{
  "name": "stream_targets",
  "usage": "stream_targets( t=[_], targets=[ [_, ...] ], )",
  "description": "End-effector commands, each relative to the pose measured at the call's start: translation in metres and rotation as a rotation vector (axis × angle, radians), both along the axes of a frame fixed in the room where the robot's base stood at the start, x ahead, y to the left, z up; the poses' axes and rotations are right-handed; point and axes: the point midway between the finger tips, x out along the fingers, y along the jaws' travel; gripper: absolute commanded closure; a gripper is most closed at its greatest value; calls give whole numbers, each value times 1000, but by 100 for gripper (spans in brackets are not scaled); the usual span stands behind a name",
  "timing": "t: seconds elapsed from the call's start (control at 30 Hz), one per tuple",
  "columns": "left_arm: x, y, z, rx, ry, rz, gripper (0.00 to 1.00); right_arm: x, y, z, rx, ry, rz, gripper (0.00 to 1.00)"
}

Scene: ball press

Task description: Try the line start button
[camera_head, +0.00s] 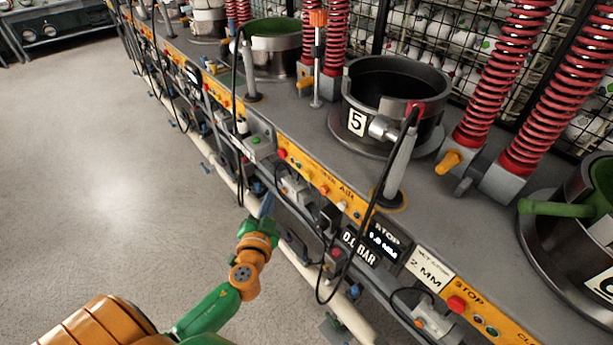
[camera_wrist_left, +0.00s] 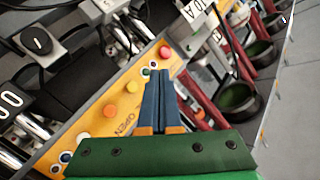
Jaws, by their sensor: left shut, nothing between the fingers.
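My left gripper (camera_head: 267,206) is in front of the machine line's orange control strip in the head view, low beside the bench edge. Its blue fingers (camera_wrist_left: 158,98) are together and empty in the left wrist view. They lie across an orange button panel (camera_wrist_left: 97,97) with "OPEN" lettering; I cannot tell whether the tips touch it. I cannot read which is the line start button. In the head view the strip also has a red button (camera_head: 282,154). My right gripper is not seen.
A dark press pot marked 5 (camera_head: 357,122) stands on the grey bench (camera_head: 290,115), with red springs (camera_head: 510,65) beside it. Black cables (camera_head: 365,215) hang over the bench front. A pale pipe (camera_head: 300,262) runs below. The floor (camera_head: 110,190) at left is clear.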

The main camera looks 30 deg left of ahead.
Motion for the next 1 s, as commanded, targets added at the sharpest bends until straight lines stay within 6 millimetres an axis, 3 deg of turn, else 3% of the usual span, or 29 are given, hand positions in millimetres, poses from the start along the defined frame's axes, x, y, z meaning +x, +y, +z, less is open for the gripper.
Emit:
stream_targets(
  t=[0.37, 0.5, 1.0],
  targets=[
    [50, -21, 1, -1, -1, 0, 100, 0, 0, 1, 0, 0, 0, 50],
    [65, -27, -2, -1, -1, 1, 100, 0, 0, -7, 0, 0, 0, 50],
    [76, -31, 0, 1, 1, -1, 100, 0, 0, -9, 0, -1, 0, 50]
  ],
)
